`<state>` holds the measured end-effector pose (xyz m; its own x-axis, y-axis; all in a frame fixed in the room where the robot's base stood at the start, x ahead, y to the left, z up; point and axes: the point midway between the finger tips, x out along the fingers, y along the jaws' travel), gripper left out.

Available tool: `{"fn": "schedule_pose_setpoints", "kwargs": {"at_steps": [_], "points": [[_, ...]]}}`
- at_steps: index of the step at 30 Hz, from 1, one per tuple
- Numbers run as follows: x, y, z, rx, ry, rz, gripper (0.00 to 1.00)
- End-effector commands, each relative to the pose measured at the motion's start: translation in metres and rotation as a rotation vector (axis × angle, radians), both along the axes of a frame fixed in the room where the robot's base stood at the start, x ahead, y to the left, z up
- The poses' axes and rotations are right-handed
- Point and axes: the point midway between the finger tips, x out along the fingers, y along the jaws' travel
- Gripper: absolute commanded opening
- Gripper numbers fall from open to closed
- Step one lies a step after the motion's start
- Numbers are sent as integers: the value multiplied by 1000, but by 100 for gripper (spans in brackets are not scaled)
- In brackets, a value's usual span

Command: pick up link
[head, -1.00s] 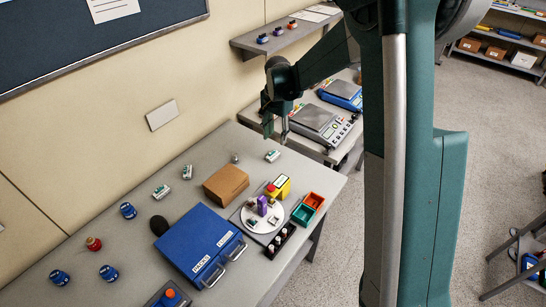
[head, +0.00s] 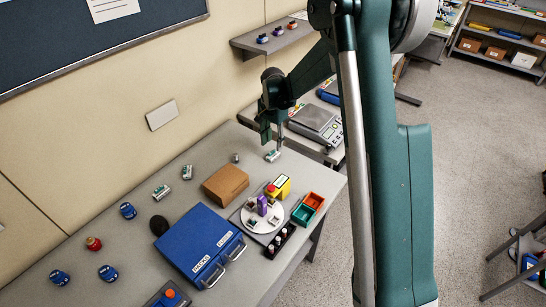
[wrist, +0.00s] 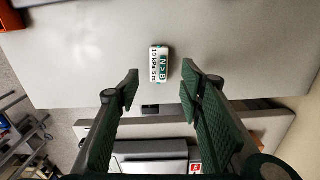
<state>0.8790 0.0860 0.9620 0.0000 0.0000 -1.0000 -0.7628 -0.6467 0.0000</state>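A small white-and-green block (head: 272,156) lies on the grey table near its far end. No part is marked "link"; this labelled block is the one before my gripper. My gripper (wrist: 158,78) is open and empty, with one finger on each side of the block's line and the block just beyond the fingertips. In the head view my gripper (head: 272,142) is directly above the block; the exact gap is hard to tell.
Two similar white-and-green blocks (head: 187,172) (head: 161,191) lie farther left. A brown box (head: 226,184), a blue case (head: 200,243), a white round plate (head: 256,222) with parts and a small grey cylinder (head: 235,158) stand nearby. A scale (head: 318,120) sits on the bench behind.

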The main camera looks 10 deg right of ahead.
Motion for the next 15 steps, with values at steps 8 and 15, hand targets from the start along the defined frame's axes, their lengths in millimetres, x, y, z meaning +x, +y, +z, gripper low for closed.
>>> {"fn": "schedule_pose_setpoints", "kwargs": {"at_steps": [8, 15], "points": [[0, 0, -15, 0, 0, 0, 38], [0, 0, -15, 0, 0, 0, 38]]}}
